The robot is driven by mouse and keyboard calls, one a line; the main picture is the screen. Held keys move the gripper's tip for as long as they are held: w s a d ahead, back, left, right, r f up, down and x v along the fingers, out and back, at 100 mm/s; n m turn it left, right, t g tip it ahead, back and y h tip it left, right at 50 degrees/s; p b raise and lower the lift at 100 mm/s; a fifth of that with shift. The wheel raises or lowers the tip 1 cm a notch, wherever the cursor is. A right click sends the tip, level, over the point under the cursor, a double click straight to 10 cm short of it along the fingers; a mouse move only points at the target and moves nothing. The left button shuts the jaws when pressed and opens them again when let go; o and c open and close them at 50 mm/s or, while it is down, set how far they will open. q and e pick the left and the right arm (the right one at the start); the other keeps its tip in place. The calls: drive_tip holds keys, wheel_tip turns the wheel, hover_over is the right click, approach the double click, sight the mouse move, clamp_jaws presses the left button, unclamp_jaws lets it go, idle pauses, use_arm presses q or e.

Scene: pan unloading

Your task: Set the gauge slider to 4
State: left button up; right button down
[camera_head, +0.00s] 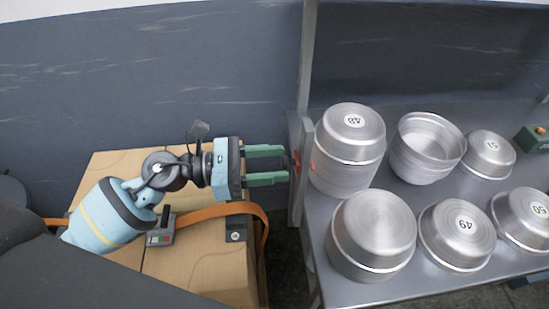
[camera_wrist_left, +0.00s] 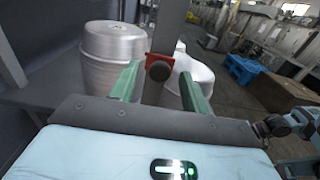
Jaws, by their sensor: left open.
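The gauge slider is a small red block (camera_head: 296,161) on a narrow grey upright post (camera_head: 306,140) at the near-left edge of the metal table. In the left wrist view the red slider (camera_wrist_left: 150,62) carries a dark round knob (camera_wrist_left: 159,71). My left gripper (camera_head: 287,164) is open, with its green fingers pointing right at the post. In the left wrist view the knob shows between the two fingers (camera_wrist_left: 159,82), with visible gaps on both sides. I cannot read any scale marks or numbers on the post.
Several metal pans, including a tall stack (camera_head: 347,150) close to the post, stand on the metal table (camera_head: 325,274). A strapped cardboard box (camera_head: 210,268) lies below my left arm.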

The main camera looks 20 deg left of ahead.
use_arm(q)
drive_tip(key=shift+w+d, duration=0.25)
drive_tip(key=shift+d, duration=0.2)
clamp_jaws()
drive_tip(key=shift+f, duration=0.1)
